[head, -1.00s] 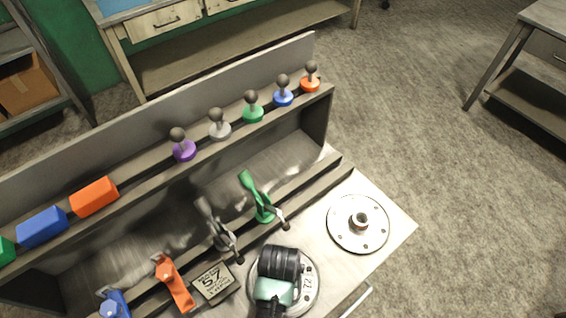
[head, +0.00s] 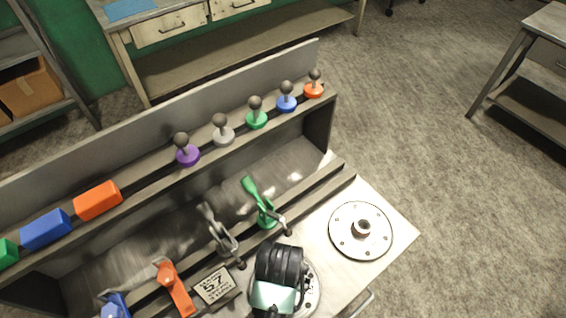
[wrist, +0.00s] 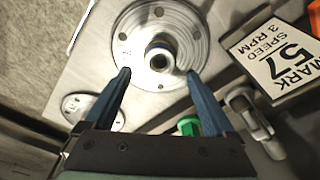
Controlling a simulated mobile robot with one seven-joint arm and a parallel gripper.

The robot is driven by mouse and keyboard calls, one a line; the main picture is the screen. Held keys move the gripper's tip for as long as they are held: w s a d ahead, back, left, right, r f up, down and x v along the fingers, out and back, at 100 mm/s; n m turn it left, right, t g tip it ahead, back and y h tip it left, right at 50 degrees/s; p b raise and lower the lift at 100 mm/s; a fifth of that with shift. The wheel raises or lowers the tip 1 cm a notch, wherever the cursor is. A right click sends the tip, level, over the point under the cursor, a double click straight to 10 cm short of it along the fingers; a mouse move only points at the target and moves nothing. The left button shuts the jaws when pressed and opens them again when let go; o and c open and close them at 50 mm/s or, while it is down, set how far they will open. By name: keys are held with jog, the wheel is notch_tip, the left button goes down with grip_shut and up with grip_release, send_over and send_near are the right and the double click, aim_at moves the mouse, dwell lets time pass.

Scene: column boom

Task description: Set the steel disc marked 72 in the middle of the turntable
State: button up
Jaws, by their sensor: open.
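A steel disc (wrist: 137,20) with a raised, hollow hub and bolt holes lies ahead of my gripper (wrist: 159,73) in the wrist view. The fingers are open, spread to either side of the hub and apart from it; their height above it is unclear. In the head view my arm covers most of this disc (head: 314,290); a marking like 72 showed on it earlier. A second round steel plate (head: 345,216) with hub and bolt holes sits near the table's right corner, partly behind a finger in the wrist view (wrist: 78,103). I cannot tell for certain which is the turntable.
A sign (head: 213,284) reading mark 57, speed 3 RPM stands beside the nearer disc. Grey (head: 222,238) and green (head: 258,203) levers stand behind it; orange and blue ones are farther left. A shelf holds coloured knobs and blocks. Bare tabletop surrounds the second plate.

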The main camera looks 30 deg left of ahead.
jog(key=r, duration=0.5)
jog(key=shift+s+d+r, duration=0.1)
jog(key=shift+s+r, duration=0.25)
jog(key=shift+r, duration=0.05)
